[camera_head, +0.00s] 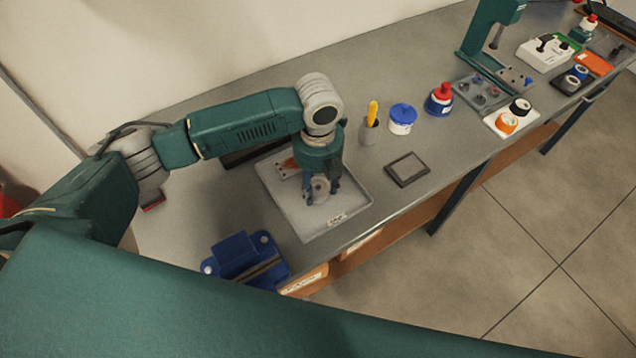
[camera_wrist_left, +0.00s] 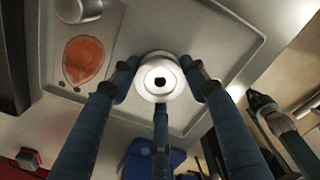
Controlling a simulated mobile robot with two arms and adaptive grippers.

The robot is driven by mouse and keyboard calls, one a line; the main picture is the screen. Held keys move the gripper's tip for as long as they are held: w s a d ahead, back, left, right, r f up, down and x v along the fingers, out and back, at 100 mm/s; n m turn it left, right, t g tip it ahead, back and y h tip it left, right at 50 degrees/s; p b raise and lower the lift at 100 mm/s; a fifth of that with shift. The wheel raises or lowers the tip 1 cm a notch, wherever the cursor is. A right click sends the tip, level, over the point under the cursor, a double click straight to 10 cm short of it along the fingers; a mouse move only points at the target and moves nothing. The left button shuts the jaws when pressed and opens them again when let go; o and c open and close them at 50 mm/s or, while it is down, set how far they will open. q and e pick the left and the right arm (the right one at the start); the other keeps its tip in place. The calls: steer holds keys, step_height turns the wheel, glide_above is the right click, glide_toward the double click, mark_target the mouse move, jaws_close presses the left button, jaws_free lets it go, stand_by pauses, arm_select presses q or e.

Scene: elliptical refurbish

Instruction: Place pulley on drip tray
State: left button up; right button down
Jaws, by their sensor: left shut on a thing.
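The pulley (camera_head: 320,186) is a light grey, round piece with a dark hole at its centre; it also shows in the left wrist view (camera_wrist_left: 159,78). My left gripper (camera_head: 321,195) is shut on it, with its dark blue fingers around the pulley. The drip tray (camera_head: 345,215) is a shallow light grey tray with a raised rim, and it lies below the gripper; it also shows in the wrist view (camera_wrist_left: 240,22). The pulley is over the tray's area. I cannot tell whether it touches the tray floor.
A metal part (camera_head: 287,168) and a reddish-brown patch (camera_wrist_left: 84,60) are in the tray's left part. A blue vise (camera_head: 245,258) stands at the bench's front edge. A dark square pad (camera_head: 407,169), a cup with a yellow tool (camera_head: 370,128) and a blue-lidded jar (camera_head: 402,119) stand right of the tray.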

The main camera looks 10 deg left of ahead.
mark_target(318, 187)
arm_select(q)
steer(key=shift+f, duration=0.1)
steer(key=o, duration=1.1)
steer(key=shift+c, duration=0.2)
steer(key=shift+o, duration=0.9)
step_height(318, 187, up, 12)
steer(key=b, duration=0.3)
arm_select(e)
steer(key=shift+w+f, duration=0.35)
steer(key=shift+f, duration=0.4)
steer(key=shift+w+f, duration=0.3)
steer(key=shift+f, duration=0.45)
